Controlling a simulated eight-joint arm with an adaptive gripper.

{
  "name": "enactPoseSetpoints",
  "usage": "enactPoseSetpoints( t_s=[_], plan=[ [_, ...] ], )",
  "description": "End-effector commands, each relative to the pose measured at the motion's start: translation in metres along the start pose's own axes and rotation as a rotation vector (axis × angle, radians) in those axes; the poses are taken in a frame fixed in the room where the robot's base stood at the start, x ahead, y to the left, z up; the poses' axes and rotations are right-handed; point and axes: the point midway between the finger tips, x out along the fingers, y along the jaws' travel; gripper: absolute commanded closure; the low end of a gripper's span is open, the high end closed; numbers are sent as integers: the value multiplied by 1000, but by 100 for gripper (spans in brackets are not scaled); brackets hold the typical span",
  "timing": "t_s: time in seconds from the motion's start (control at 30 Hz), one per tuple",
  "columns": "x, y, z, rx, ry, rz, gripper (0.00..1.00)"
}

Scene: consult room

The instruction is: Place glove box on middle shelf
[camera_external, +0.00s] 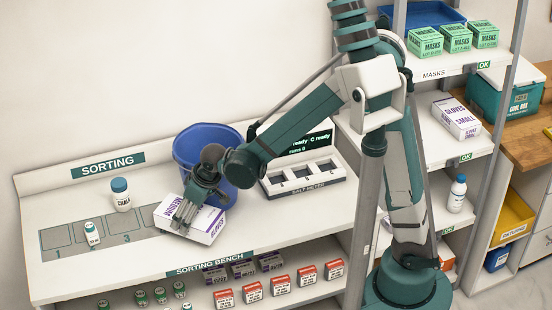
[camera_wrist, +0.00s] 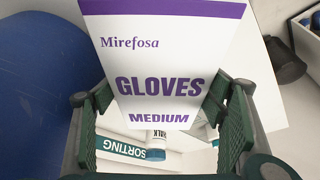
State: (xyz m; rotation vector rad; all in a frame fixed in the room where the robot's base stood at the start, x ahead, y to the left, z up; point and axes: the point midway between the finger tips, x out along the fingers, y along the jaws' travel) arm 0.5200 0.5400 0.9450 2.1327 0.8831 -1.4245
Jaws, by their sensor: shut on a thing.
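A white glove box with purple print, marked MEDIUM (camera_external: 206,222), is at the sorting bench, in front of the blue bucket. It fills the upper middle of the wrist view (camera_wrist: 165,50), its MEDIUM end between the fingers. My gripper (camera_external: 187,208) is shut on it; its green fingers (camera_wrist: 160,118) flank the box in the wrist view. The box looks tilted, and I cannot tell whether it touches the bench. The middle shelf (camera_external: 427,138) of the rack at right holds another glove box, marked SMALL (camera_external: 457,119), with bare room to its left.
The blue bucket (camera_external: 207,147) stands close behind the gripper. A chalk bottle (camera_external: 121,194) and a small bottle (camera_external: 92,232) stand left on the bench. Mask boxes (camera_external: 457,39) fill the top shelf's right part.

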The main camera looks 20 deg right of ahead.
Motion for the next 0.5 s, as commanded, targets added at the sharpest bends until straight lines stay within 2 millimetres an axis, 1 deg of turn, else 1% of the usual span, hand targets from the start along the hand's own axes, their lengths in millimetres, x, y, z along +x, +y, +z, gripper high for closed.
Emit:
enactPoseSetpoints(
  t_s=[0.03,0.1,0.2,0.33,0.5],
  plan=[
    [5,0,-9,0,0,0,50],
    [9,0,-19,0,0,0,50],
    [13,0,-31,0,0,0,50],
    [16,0,-39,0,0,0,50],
    [17,0,-41,0,0,0,50]
  ],
)
